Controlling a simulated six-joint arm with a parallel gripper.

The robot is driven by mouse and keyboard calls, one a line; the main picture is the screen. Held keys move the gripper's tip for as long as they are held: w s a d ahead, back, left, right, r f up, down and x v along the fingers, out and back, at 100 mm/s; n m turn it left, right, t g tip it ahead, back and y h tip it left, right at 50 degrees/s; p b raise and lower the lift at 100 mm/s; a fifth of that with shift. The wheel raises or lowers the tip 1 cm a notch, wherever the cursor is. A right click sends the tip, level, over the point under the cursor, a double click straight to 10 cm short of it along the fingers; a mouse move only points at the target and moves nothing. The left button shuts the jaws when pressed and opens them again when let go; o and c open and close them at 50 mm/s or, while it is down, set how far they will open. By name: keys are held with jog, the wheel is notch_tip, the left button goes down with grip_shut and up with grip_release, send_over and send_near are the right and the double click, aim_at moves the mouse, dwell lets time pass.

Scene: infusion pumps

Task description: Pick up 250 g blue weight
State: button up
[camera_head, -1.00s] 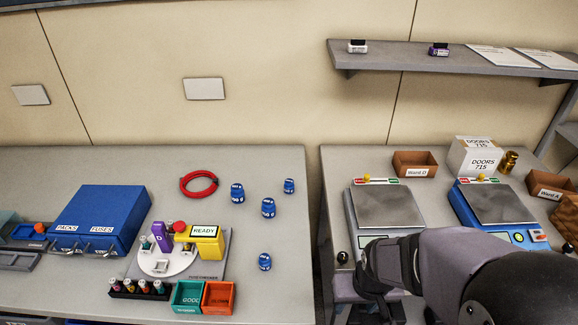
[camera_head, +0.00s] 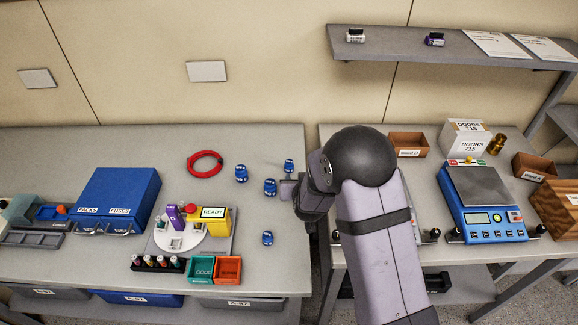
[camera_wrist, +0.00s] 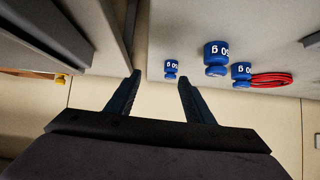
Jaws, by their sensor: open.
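Several blue weights stand upright on the left bench. In the head view there is one near the red ring (camera_head: 241,174), one close to my gripper (camera_head: 270,187), a smaller one behind (camera_head: 289,165), and one nearer the front (camera_head: 267,238). The wrist view shows the small weight (camera_wrist: 171,68), a larger weight (camera_wrist: 216,57) and a third (camera_wrist: 241,74). Their white labels appear upside down; I cannot tell for sure which reads 250 g. My gripper (camera_head: 288,190) is at the bench's right side, right of the close weight. Its jaws (camera_wrist: 160,80) are open and empty.
Left are the tester (camera_head: 212,225) and a blue case (camera_head: 118,200). A gap separates the left bench from the right bench, which holds a blue scale (camera_head: 482,205). My arm hides part of the right bench.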

aim_at(289, 164)
jog(key=shift+w+a+f+t+h, duration=0.15)
jog(key=shift+w+a+f+t, duration=0.2)
jog(key=shift+w+a+t, duration=0.45)
jog(key=shift+w+a+f+t+h, duration=0.15)
jog(key=shift+w+a+f+t, duration=0.3)
jog(key=shift+w, duration=0.45)
jog(key=shift+w+a+r, duration=0.1)
jog(key=shift+w, duration=0.05)
jog(key=shift+p+x, duration=0.45)
jog(key=shift+x, duration=0.5)
jog(key=shift+a, duration=0.1)
jog(key=shift+a+p+x, duration=0.15)
jog(key=shift+p+x, duration=0.55)
jog(key=shift+x, duration=0.6)
jog(key=shift+a+p+x, duration=0.15)
jog(key=shift+p+x, duration=0.5)
jog(key=shift+x, duration=0.65)
grip_shut()
